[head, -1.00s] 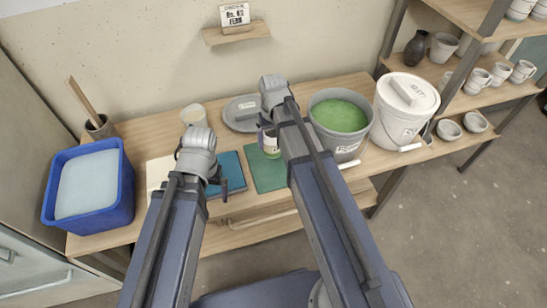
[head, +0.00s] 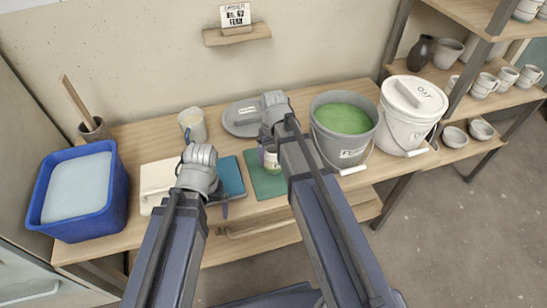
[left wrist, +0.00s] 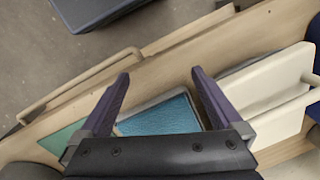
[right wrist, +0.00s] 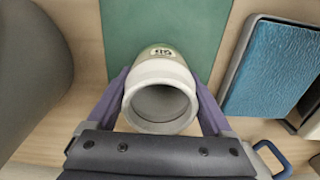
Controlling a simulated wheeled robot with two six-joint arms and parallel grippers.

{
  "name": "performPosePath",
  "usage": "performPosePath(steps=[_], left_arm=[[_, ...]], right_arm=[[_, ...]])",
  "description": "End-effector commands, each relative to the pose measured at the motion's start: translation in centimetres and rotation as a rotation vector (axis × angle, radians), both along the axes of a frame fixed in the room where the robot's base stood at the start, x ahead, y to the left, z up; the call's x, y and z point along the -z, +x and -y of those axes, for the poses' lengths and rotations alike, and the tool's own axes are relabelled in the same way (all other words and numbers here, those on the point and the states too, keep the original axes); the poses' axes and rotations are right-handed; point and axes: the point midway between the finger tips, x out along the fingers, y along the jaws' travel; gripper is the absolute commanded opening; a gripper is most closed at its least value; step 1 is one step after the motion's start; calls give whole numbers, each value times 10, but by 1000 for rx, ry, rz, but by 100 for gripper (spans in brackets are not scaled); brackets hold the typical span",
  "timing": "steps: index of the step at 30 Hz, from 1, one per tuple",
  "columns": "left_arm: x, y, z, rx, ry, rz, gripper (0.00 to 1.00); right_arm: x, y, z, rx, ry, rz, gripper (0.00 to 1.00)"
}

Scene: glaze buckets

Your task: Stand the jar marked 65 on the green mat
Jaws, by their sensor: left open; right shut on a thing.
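The jar marked 65 (right wrist: 160,62) is pale with a green band. It sits between the fingers of my right gripper (right wrist: 160,82), which is shut on it. Its open mouth faces the right wrist camera and looks empty. In the head view the jar (head: 271,162) is partly hidden by my right arm and shows over the green mat (head: 268,185). The mat (right wrist: 130,28) lies behind it in the right wrist view. I cannot tell whether the jar's base touches the mat. My left gripper (left wrist: 160,78) is open and empty, above the front of the table near the blue tile.
A grey bucket of green glaze (head: 342,145) stands right of the mat, with a white lidded bucket (head: 402,125) beyond. A blue tub (head: 75,205) is at far left.

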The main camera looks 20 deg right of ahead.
Motion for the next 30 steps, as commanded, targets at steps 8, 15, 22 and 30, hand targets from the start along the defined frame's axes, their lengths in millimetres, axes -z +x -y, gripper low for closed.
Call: performPosePath(steps=[8, 15, 22, 30], left_arm=[[3, 0, 0, 0, 0, 0, 100], [3, 0, 0, 0, 0, 0, 100], [-5, 0, 0, 0, 0, 0, 100], [-36, 0, 0, 0, 0, 0, 100]], right_arm=[[3, 0, 0, 0, 0, 0, 99], [3, 0, 0, 0, 0, 0, 100], [-5, 0, 0, 0, 0, 0, 100], [-36, 0, 0, 0, 0, 0, 100]])
